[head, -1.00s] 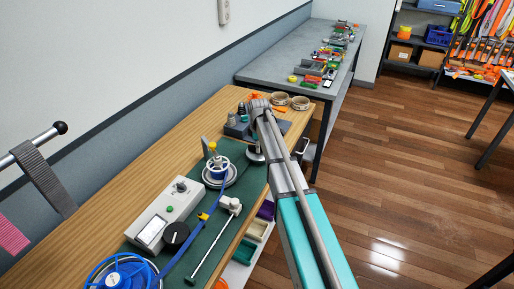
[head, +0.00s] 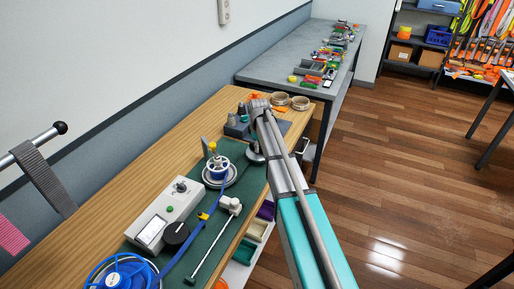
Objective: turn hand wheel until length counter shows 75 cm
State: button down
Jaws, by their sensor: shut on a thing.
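A blue strap (head: 196,244) runs from this wheel to a large blue reel (head: 118,274) at the lower left. A dark disc (head: 255,156) shows partly behind my arm. My gripper's jaws are hidden by my arm, and what they hold cannot be seen.
A white-ended metal rod (head: 214,247) lies along the mat. Grey cylinders (head: 241,112) and tape rolls (head: 300,103) stand at the bench's far end. Coloured bins (head: 257,229) hang below its front edge. A black-knobbed bar (head: 40,142) with straps is at left.

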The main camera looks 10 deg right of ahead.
jog(key=shift+w, duration=0.2)
jog(key=c, duration=0.6)
grip_release()
jog(key=shift+s, duration=0.1)
